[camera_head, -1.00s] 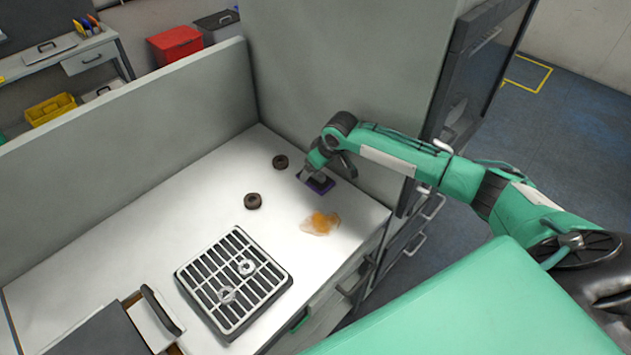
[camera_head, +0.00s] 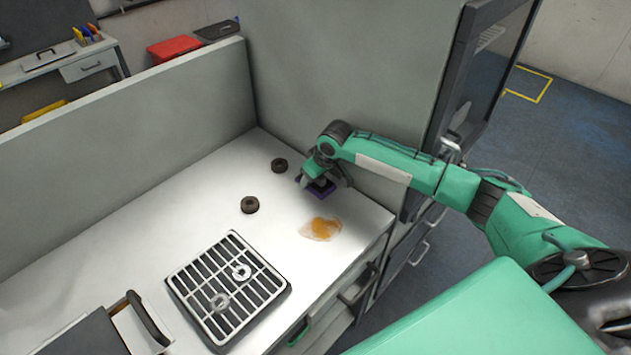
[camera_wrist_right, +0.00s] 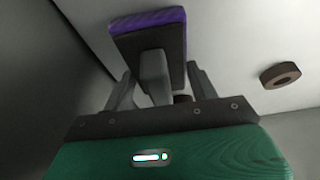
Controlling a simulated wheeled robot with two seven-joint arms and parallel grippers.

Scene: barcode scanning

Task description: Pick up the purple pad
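The purple pad (camera_head: 322,190) lies on the white worktop near the back panel, mostly below my right gripper. In the right wrist view the pad (camera_wrist_right: 148,20) shows a purple edge, a dark underside or backing and a grey handle-like block (camera_wrist_right: 155,75). My right gripper (camera_head: 318,178) is over the pad. In the wrist view its two fingers (camera_wrist_right: 160,82) stand apart on either side of the grey block, with a gap visible on the right side. My left gripper is not in view.
Two dark rings (camera_head: 250,205) (camera_head: 279,165) lie left of the pad. An orange-brown spill (camera_head: 322,229) is in front of it. A metal rack (camera_head: 228,290) stands nearer. Grey panels (camera_head: 330,80) bound the worktop behind and to the left.

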